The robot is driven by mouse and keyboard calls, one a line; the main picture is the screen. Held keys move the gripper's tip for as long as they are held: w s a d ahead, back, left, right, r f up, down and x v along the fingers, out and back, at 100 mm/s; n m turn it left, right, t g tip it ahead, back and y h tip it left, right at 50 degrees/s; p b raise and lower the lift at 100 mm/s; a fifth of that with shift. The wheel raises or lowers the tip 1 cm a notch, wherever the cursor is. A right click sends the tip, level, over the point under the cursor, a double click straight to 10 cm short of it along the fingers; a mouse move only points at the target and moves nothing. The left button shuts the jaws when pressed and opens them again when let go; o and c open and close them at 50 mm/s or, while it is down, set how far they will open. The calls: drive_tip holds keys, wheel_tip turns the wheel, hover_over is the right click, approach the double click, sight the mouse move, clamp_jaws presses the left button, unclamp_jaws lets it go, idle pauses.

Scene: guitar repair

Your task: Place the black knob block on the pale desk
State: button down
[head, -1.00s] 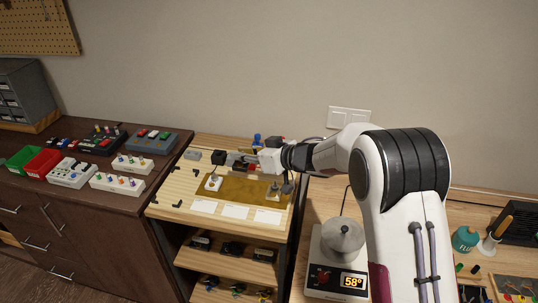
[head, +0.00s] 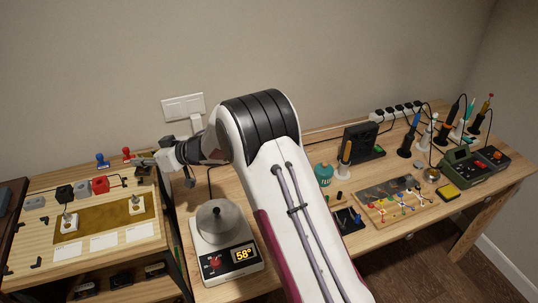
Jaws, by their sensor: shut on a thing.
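My gripper (head: 148,163) is at the left, above the back right part of the light-wood stand. Its jaws are shut on a small dark thing, seemingly the black knob block (head: 143,172). The fingers and the distance partly hide it, and its shape is hard to make out. The pale desk (head: 285,152) is the light-wood bench to the right of the stand. My arm crosses in front of its middle and hides part of it.
The stand holds a black block (head: 64,193), a red block (head: 100,185), a grey block (head: 35,202) and a brown mat (head: 100,217). On the desk are a scale with a metal pot (head: 216,221), a teal bottle (head: 324,173), a parts board (head: 398,202) and a green station (head: 466,163).

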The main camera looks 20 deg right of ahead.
drive_tip(key=w+d+f+m+t+h, duration=0.1)
drive_tip(key=w+d+f+m+h, duration=0.1)
drive_tip(key=d, duration=1.2)
drive_tip(key=w+d+f+m+t+h, duration=0.2)
drive_tip(key=w+d+f+m+h, duration=0.1)
drive_tip(key=d, duration=1.1)
drive_tip(key=w+d+f+m+t+h, duration=0.2)
drive_tip(key=d+m+h, duration=0.3)
drive_tip(key=d, duration=0.9)
drive_tip(key=shift+w+f+h, duration=0.35)
drive_tip(key=shift+w+h, duration=0.05)
drive_tip(key=shift+w, duration=0.35)
drive_tip(key=shift+f, duration=3.15)
drive_tip(key=shift+f, duration=0.1)
drive_tip(key=shift+f, duration=1.75)
drive_tip(key=shift+f, duration=0.15)
